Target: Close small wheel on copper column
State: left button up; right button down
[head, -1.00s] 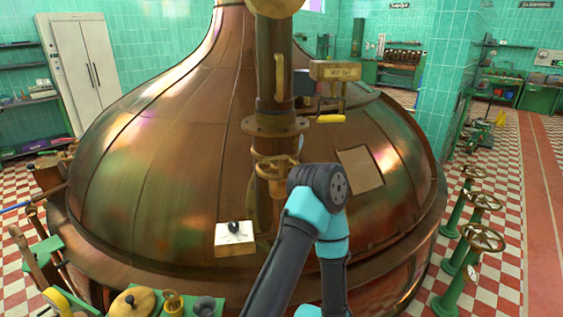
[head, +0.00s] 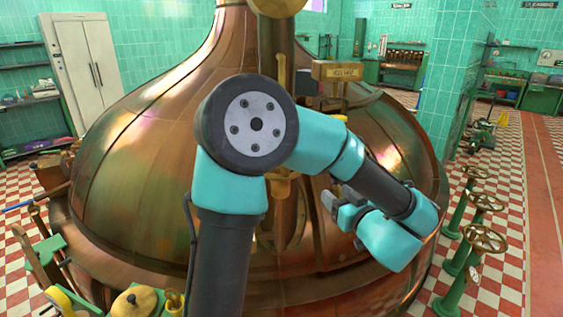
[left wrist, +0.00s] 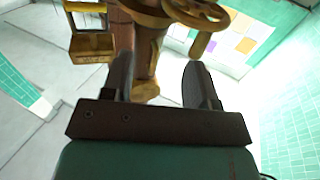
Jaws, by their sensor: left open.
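The copper column (head: 274,45) stands in front of the big kettle in the head view, its lower part covered by my left arm. The small wheel is hidden behind that arm in the head view. In the left wrist view a brass wheel (left wrist: 214,17) with a handle shows at the top edge, beside a copper-brown pipe (left wrist: 124,32). My left gripper (head: 343,208) is to the right of the column's lower part. In the wrist view my left gripper (left wrist: 158,88) is open, nothing between its fingertips, with the wheel beyond them. My right gripper is not in view.
The copper kettle (head: 140,170) fills the middle. A brass sign box (head: 337,70) is beside the column. Green stands with handwheels (head: 484,238) are at the right. A lidded pot (head: 133,303) is at the lower left. Checkered floor is open at the right.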

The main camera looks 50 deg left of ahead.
pick_arm(q)
jog(key=s+r+n+g, duration=0.2)
jog(key=s+r+g, duration=0.2)
jog(key=s, duration=0.1)
jog(key=shift+d+r+n+y, duration=0.3)
jog(key=shift+d, duration=0.1)
jog(key=shift+a, duration=0.15)
jog(key=w+a, duration=0.1)
jog(key=a, duration=1.6)
jog(key=shift+w+a, duration=0.1)
jog(key=shift+c, duration=0.4)
grip_shut()
